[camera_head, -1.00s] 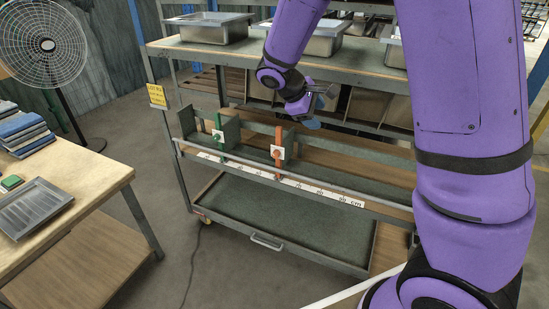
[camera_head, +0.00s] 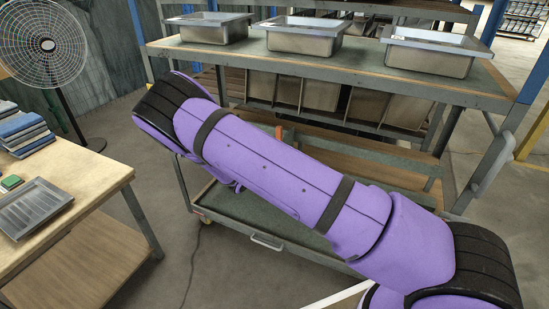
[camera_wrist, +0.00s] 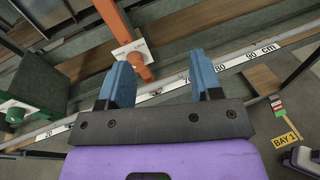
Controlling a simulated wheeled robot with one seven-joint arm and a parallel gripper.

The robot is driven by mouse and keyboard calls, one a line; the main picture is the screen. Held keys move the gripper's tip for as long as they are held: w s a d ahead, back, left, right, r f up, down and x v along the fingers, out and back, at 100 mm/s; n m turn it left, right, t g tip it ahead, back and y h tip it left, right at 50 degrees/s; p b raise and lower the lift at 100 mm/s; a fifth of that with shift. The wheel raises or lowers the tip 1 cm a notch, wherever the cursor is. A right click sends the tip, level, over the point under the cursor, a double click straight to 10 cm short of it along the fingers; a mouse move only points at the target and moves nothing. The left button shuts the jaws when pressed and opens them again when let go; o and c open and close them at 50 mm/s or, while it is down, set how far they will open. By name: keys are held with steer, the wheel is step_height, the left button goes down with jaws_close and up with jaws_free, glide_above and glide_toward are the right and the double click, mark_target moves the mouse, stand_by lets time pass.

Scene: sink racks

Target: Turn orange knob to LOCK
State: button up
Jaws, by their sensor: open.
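The orange knob (camera_wrist: 136,58) sits on a white plate (camera_wrist: 122,50) with partly readable lettering, on an orange post (camera_wrist: 110,15) in the wrist view. My gripper (camera_wrist: 160,62) is open, its two blue fingers spread and empty. The knob appears between the fingertips, nearer the left finger, and seems to lie beyond them; I cannot see contact. The knob's exact pointing direction is unclear. In the head view, only the top of the orange post (camera_head: 279,132) shows above my arm, which hides the knob and my gripper.
A green knob (camera_wrist: 15,114) on a green post is left in the wrist view. A rail with a centimetre scale (camera_wrist: 232,66) runs close to the fingers. The rack's upper shelf (camera_head: 340,66) carries metal pans (camera_head: 305,38). A table (camera_head: 75,195) stands at left.

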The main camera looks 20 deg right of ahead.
steer(key=w+a+f+n+t+y, duration=0.1)
steer(key=w+a+f+n+t, duration=0.2)
steer(key=f+n, duration=0.35)
steer(key=shift+m+t+y, duration=0.25)
steer(key=shift+t+y, duration=0.05)
steer(key=shift+t, duration=0.4)
steer(key=x, duration=0.6)
steer(key=f+x, duration=0.1)
steer(key=x, duration=0.2)
steer(key=shift+d, duration=0.5)
steer(key=c, duration=0.9)
